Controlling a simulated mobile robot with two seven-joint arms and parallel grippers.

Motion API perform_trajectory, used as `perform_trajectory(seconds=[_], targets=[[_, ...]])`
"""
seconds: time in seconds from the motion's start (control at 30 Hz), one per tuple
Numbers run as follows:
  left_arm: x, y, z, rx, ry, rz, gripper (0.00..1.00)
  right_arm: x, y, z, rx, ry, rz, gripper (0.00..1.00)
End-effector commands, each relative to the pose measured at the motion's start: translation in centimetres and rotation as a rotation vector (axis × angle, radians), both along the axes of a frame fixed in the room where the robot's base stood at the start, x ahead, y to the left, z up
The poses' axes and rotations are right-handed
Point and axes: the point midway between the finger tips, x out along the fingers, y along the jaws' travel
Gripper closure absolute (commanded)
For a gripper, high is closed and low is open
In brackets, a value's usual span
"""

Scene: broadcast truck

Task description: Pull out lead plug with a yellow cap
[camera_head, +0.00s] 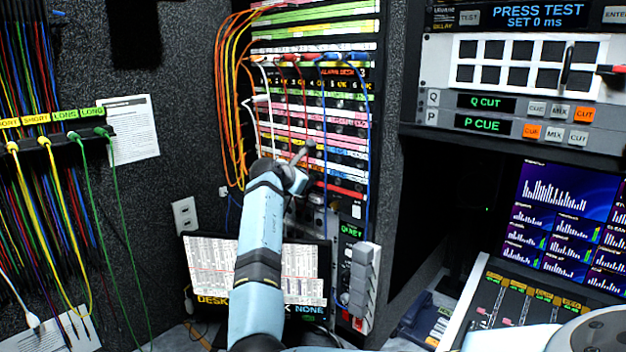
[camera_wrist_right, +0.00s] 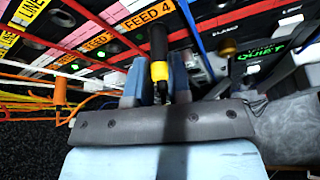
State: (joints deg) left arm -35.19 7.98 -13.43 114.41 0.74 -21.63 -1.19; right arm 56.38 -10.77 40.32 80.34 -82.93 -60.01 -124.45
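The lead plug with a yellow cap (camera_wrist_right: 159,70) has a black body and stands between the fingers of my right gripper (camera_wrist_right: 158,80) in the right wrist view. The fingers lie close against both sides of it, so the gripper appears shut on the plug. Its far black end reaches the patch panel (camera_wrist_right: 112,38) beside a label reading FEED 4; I cannot tell how deep it sits. In the head view my right gripper (camera_head: 296,172) is at the lower part of the panel (camera_head: 322,183), partly hidden by its own wrist. My left gripper is not in view.
Orange cables (camera_head: 229,110) hang left of the panel, with white, red and blue leads across it. Yellow and green leads hang from a rack (camera_head: 60,142) at far left. A grey block (camera_head: 361,287) is below right. A monitor (camera_head: 570,220) and console (camera_head: 505,305) stand at right.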

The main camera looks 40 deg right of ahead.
Motion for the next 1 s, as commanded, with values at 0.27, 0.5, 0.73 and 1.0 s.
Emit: perform_trajectory(seconds=[0.27, 0.5, 0.73, 1.0], targets=[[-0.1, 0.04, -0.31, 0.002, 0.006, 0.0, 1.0, 0.01, 0.02, -0.02, 0.0, 0.0, 0.0, 1.0], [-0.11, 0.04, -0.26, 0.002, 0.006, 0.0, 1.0, 0.01, 0.12, 0.0, 0.0, 0.0, 0.0, 1.0], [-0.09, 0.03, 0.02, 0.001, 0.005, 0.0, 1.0, 0.0, 0.48, -0.01, 0.001, 0.0, 0.001, 1.0], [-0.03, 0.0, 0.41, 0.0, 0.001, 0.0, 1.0, -0.01, 0.91, -0.05, 0.001, 0.001, 0.002, 1.0]])
